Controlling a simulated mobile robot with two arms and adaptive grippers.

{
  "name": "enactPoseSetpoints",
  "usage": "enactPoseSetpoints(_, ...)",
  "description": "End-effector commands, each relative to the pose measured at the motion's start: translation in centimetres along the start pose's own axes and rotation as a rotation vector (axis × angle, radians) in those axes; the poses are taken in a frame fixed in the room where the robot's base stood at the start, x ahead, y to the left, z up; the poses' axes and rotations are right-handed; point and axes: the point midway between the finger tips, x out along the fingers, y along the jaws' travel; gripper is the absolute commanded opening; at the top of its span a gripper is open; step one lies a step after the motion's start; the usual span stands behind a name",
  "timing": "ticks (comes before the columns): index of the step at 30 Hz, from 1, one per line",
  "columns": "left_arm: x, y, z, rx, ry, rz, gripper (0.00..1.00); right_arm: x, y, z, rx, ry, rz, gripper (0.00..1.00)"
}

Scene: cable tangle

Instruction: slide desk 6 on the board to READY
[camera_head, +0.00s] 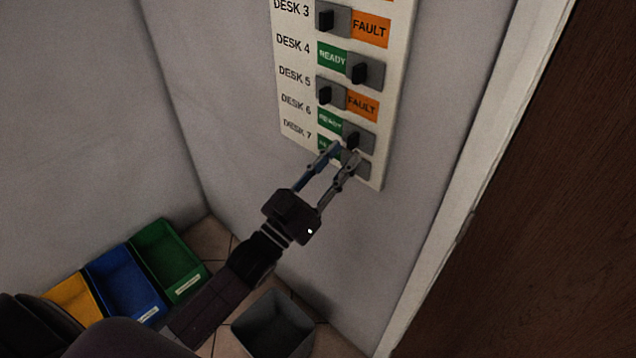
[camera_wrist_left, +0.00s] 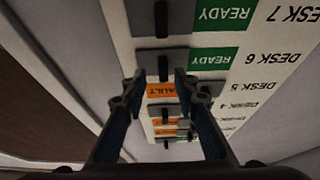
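The white board (camera_head: 290,120) is on the wall, with rows for several desks. The desk 6 row shows a green READY plate (camera_head: 330,121) on the left; its dark slider knob (camera_head: 352,139) is at the right end. In the left wrist view the board is upside down, and the desk 6 knob (camera_wrist_left: 163,68) shows between my fingertips, beside its READY plate (camera_wrist_left: 216,58). My left gripper (camera_head: 344,152) is open, with its fingertips at the lower part of the board, partly covering the desk 7 row. I cannot tell whether the fingers touch the knob. My right gripper is out of view.
Desk 5 shows FAULT (camera_head: 362,104) with its knob at left, close above. The desk 7 knob (camera_wrist_left: 162,17) is close on the other side. Green (camera_head: 168,256), blue (camera_head: 122,283) and yellow bins and a grey bin (camera_head: 272,325) stand below. A brown door (camera_head: 540,220) is at right.

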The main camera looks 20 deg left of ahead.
Motion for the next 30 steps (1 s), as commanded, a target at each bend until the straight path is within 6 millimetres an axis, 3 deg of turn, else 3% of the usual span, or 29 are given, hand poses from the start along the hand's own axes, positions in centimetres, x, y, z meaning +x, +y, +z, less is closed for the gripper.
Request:
enactPoseSetpoints(9, -6.1, 0.1, 0.2, 0.001, -0.005, 0.0, 0.28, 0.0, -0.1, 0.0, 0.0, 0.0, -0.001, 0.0)
enactPoseSetpoints(15, -8.6, 0.1, 0.1, 0.0, -0.003, 0.0, 0.28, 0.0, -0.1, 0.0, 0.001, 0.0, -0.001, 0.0)
enactPoseSetpoints(30, -9.4, 0.1, 0.0, 0.0, 0.0, 0.001, 0.28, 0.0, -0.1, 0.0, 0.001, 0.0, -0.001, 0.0)
